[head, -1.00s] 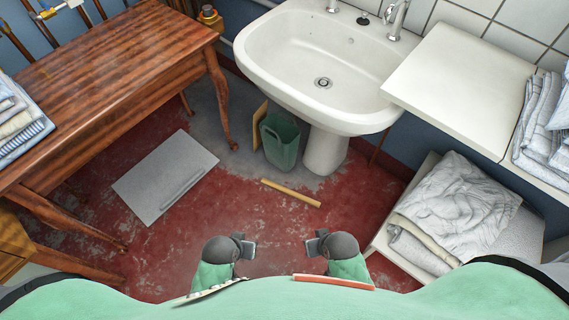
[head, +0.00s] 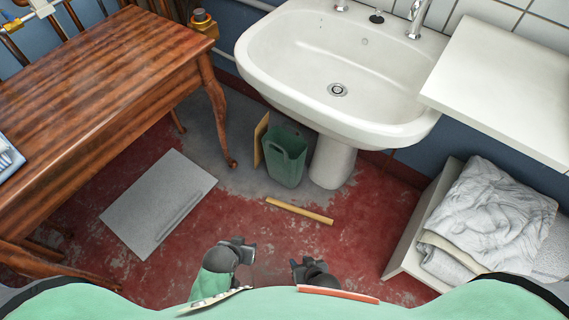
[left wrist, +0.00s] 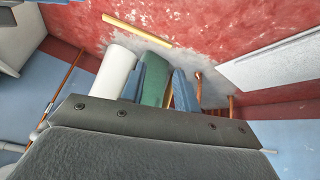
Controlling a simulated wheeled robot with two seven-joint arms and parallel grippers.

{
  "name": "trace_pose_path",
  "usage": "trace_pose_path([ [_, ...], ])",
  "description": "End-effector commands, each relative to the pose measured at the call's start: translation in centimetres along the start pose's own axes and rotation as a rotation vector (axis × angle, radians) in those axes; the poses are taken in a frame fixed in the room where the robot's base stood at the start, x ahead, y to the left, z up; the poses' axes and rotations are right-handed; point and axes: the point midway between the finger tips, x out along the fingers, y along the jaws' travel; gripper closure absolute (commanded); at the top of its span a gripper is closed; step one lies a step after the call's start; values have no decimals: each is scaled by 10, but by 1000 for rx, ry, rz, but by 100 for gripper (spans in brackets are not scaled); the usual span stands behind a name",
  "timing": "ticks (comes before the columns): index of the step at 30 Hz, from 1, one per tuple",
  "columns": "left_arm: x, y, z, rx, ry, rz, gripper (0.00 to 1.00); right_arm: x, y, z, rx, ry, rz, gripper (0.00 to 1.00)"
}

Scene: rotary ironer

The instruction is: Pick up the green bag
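The green bag (head: 284,160) stands upright on the floor under the sink, just left of its pedestal. It is open at the top and has a cut-out handle. In the left wrist view the bag (left wrist: 154,78) shows beyond my left gripper, between its two fingers. My left gripper (head: 246,250) is open and empty, well short of the bag. My right gripper (head: 302,268) is low in the head view, to the right of the left one, and holds nothing that I can see. Its finger gap is too small to make out.
The white sink (head: 340,75) overhangs the bag, with its pedestal (head: 332,163) close beside. A brown board (head: 261,139) leans at the bag's left. A wooden stick (head: 299,211) and a grey panel (head: 158,203) lie on the floor. The wooden table (head: 100,90) stands left.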

Motion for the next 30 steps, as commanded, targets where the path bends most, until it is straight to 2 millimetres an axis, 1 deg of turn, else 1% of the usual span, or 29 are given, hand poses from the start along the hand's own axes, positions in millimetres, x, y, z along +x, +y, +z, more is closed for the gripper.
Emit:
trace_pose_path([
  [1, -8, -5, -5, 2, -8, -8, 69, 1, 0, 1, 0, 2, 0, 64],
  [9, -53, -25, -28, 18, -73, -50, 69, 2, 0, 3, 0, 5, -1, 64],
  [15, -86, -36, -44, 45, -128, -71, 69, 2, 0, 3, 0, 4, -1, 64],
  [18, -98, -38, -54, 74, -156, -72, 69, 2, 0, 3, 0, 4, -1, 64],
  [20, -102, -38, -62, 102, -174, -66, 69, 2, 0, 3, 0, 4, 0, 64],
  [23, -101, -34, -71, 151, -196, -49, 69, 2, 0, 3, 0, 4, 0, 64],
  [26, -95, -28, -81, 206, -211, -24, 69, 2, 0, 3, 0, 4, 0, 64],
  [30, -79, -18, -95, 294, -226, 17, 69, 2, 0, 3, 0, 4, 0, 64],
])
